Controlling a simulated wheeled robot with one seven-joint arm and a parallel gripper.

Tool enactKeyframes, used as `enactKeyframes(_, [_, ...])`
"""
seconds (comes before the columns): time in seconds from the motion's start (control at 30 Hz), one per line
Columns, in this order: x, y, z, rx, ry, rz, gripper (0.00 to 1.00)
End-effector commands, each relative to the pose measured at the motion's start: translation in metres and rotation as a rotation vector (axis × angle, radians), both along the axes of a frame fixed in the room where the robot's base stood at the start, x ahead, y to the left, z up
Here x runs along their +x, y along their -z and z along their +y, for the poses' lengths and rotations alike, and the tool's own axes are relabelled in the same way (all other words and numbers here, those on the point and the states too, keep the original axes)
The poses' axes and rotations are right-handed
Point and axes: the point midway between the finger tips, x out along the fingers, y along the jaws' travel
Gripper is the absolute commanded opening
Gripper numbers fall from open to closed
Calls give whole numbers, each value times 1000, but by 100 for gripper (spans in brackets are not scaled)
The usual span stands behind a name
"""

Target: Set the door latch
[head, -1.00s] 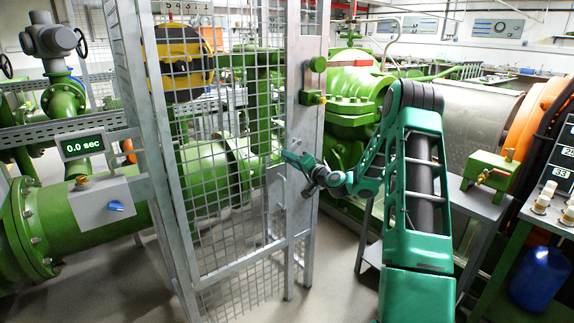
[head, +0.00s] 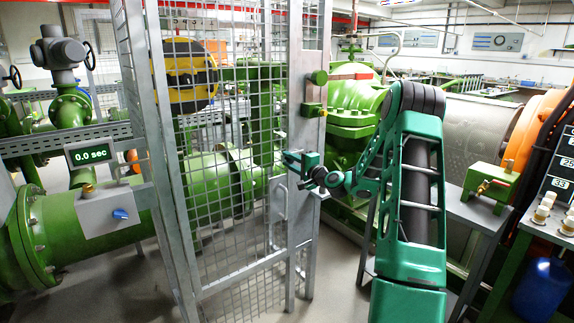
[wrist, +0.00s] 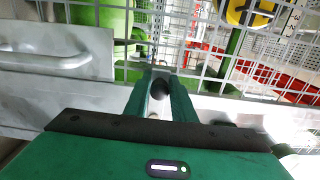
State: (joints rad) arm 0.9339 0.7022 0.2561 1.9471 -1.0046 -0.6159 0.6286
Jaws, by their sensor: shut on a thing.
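The mesh gate door (head: 232,130) with its grey metal frame stands in the middle of the head view. A grey pull handle (head: 277,197) is on its plate; the handle also shows at upper left in the wrist view (wrist: 45,60). My gripper (head: 292,159) is at the door's latch-side post, above and right of the handle. In the wrist view my gripper's green fingers (wrist: 160,88) are shut on a dark round knob (wrist: 160,87), probably the latch knob. The fingers partly cover it, and the latch's position cannot be told.
A timer (head: 90,153) reading 0.0 sec stands at left over a box with a blue dial (head: 120,214). Green pipework fills the back. A grey stand (head: 485,212) is right of my arm.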

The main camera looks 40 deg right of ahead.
Motion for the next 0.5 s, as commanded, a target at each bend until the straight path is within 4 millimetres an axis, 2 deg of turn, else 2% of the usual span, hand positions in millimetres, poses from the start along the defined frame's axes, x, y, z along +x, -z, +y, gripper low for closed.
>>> enactKeyframes(0.37, [-1, 0, -4, 4, 7, 0, 0])
enactKeyframes(0.4, [-1, 0, -4, 4, 6, 0, 33])
enactKeyframes(0.43, [-1, 0, -4, 4, 6, 0, 38])
enactKeyframes(0.5, [-1, 0, -2, 4, 4, 0, 38])
